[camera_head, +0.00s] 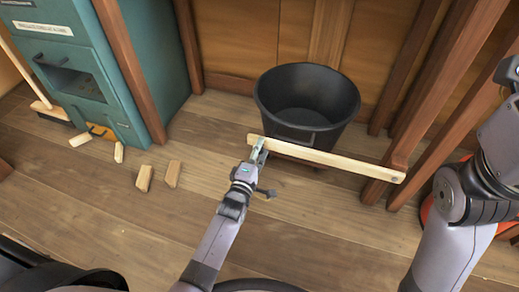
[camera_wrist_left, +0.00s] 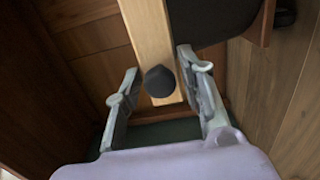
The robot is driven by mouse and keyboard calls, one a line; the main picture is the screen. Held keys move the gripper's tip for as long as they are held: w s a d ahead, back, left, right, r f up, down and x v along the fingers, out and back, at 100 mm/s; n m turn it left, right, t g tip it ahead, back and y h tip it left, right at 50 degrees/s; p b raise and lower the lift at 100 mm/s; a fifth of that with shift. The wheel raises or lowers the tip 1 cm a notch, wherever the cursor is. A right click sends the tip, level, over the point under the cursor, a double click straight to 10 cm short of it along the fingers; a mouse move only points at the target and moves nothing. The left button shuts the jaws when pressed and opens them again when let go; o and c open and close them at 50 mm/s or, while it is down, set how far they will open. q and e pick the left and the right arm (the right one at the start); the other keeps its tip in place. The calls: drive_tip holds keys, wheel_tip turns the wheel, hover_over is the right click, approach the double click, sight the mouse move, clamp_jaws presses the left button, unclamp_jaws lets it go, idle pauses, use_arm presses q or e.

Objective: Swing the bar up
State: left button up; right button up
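The pale wooden bar (camera_head: 330,159) runs across the front of a black bucket, nearly level. Its right end meets a dark wooden post, with a small round pin there. My left gripper (camera_head: 259,148) is at the bar's free left end. In the left wrist view the bar (camera_wrist_left: 151,35) lies between the two spread fingers of the left gripper (camera_wrist_left: 163,88), with a gap on each side. A dark round knob (camera_wrist_left: 160,81) on the bar also sits between the fingers. My right arm shows at the right, but its gripper is out of view.
The black bucket (camera_head: 306,97) stands behind the bar near the panelled wall. A teal cabinet (camera_head: 75,65) stands at the left. Several wood blocks, including one block (camera_head: 144,178), lie on the floor. Dark posts and a partly hidden orange-red thing (camera_head: 427,209) are at the right.

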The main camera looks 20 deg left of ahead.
use_arm(q)
clamp_jaws()
idle(0.3)
drive_tip(key=shift+r, duration=0.1)
